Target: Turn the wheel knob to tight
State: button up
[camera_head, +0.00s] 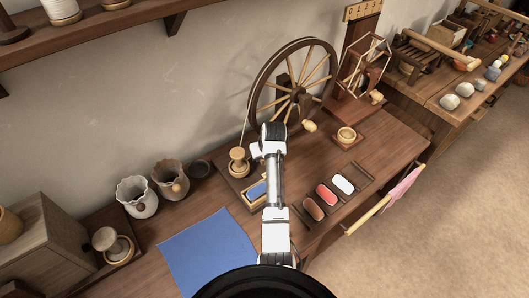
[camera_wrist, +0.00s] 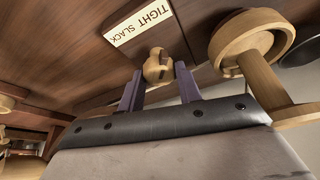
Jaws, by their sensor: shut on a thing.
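The small wooden wheel knob (camera_wrist: 157,62) shows in the wrist view, between the two purple fingers of my gripper (camera_wrist: 159,72). The fingers are closed on its sides. Next to it a pale label (camera_wrist: 139,22) reads TIGHT and SLACK, rotated in the picture. I see no clear pointer mark on the knob, so its setting cannot be told. In the head view the spinning wheel (camera_head: 296,92) stands on the table, and my arm's end is in front of its left lower side. The fingers and the held knob are hidden there.
A large wooden spool-shaped piece (camera_wrist: 258,62) stands close right of my gripper in the wrist view. In the head view, a turned wooden piece (camera_head: 238,160) stands left of my arm. A tray of coloured pieces (camera_head: 326,194) lies right; a blue cloth (camera_head: 208,252) lies left.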

jog(key=shift+r+m, duration=0.1)
jog(key=shift+m, duration=0.5)
jog(key=shift+h+p, duration=0.3)
jog(key=o, duration=1)
jog(key=b+v, duration=0.3)
jog(key=v, duration=1)
jog(key=shift+s+r, duration=0.15)
jog(key=shift+r, duration=0.2)
